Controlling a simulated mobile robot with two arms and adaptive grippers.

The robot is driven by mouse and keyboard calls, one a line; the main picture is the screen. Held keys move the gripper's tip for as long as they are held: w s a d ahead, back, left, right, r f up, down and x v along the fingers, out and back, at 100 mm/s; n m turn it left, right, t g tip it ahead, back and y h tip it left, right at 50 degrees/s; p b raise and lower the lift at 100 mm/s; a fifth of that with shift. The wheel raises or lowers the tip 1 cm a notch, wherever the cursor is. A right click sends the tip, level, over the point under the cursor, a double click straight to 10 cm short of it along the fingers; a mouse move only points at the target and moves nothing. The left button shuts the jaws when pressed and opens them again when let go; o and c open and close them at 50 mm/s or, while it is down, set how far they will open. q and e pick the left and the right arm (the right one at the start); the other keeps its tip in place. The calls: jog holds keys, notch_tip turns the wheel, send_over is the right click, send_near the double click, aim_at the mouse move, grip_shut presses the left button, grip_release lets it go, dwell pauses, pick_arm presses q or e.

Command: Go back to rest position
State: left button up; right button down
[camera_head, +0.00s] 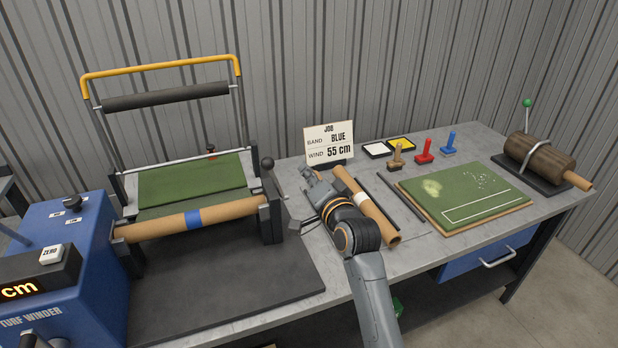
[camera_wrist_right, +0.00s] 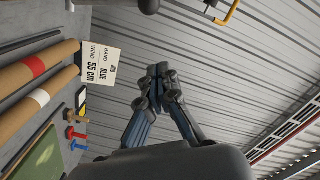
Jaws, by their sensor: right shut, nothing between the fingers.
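My right gripper (camera_head: 306,173) is over the workbench, between the winder and the job card; its fingers also show in the right wrist view (camera_wrist_right: 158,70), closed together and empty. Its arm reaches in from the bottom of the head view. My left gripper is in neither view. A cardboard tube with a blue band (camera_head: 194,218) lies across the front of the turf winder (camera_head: 70,235), with green turf (camera_head: 190,178) behind it. A tube with a white band (camera_head: 365,203) lies beside my right arm. A tube with a red band (camera_wrist_right: 40,66) shows in the right wrist view.
The job card (camera_head: 329,145) reads band blue, wind 55 cm. Ink pads, red, blue and tan stamps (camera_head: 424,152), a green turf board (camera_head: 465,195) and a brown roller (camera_head: 540,157) stand on the bench (camera_head: 572,203) to the right. A dark mat (camera_head: 215,290) fronts the winder.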

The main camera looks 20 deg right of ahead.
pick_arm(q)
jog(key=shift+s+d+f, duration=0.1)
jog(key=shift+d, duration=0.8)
pick_arm(e)
jog(key=shift+s, duration=0.2)
jog(key=shift+s, duration=0.1)
